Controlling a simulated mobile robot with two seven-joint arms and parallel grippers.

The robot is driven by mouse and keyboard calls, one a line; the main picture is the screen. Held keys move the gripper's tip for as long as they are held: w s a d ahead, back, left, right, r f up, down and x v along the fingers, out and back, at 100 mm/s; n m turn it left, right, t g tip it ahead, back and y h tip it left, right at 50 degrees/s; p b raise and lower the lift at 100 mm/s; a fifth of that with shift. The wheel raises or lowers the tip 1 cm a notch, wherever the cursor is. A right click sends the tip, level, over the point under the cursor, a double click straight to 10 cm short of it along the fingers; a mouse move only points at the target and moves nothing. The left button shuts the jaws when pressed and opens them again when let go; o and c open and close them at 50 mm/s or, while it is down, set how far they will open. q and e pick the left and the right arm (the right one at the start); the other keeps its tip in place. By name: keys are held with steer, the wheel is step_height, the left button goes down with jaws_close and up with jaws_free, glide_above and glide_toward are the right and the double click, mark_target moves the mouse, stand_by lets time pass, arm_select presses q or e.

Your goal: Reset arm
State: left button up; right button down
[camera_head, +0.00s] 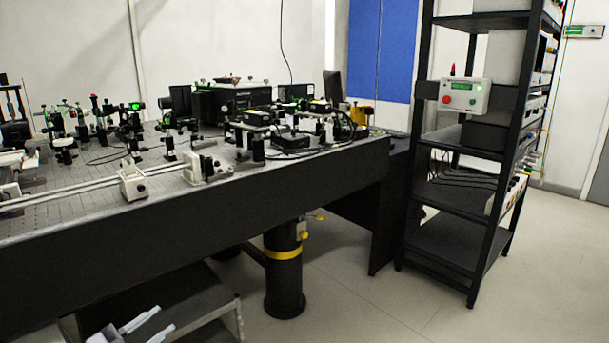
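The task names no object. My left gripper (166,318) is low at the bottom left edge, in front of the grey step-like shelf under the table. Its two pale fingers lie side by side with a gap between them, and I see nothing held. The rest of that arm is cut off by the frame. My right gripper is not in view.
The optical table (290,205) fills the left and middle, crowded with optics mounts and a black box (232,105). A black rack (498,195) with a control box (464,96) stands right. A yellow-banded table leg (284,253) stands below. Floor (540,270) at right is clear.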

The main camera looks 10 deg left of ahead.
arm_select(q)
steer(key=s+d+f+n+g+y, duration=0.6)
steer(key=s+d+f+n, duration=0.4)
steer(key=s+d+f, duration=0.8)
steer(key=s+a+r+p, duration=0.1)
steer(key=a+r+p, duration=0.2)
steer(key=r+p, duration=1)
steer(key=shift+s+h+p, duration=0.2)
steer(key=shift+h+p, duration=0.2)
steer(key=shift+p, duration=0.4)
steer(key=shift+a+r, duration=0.1)
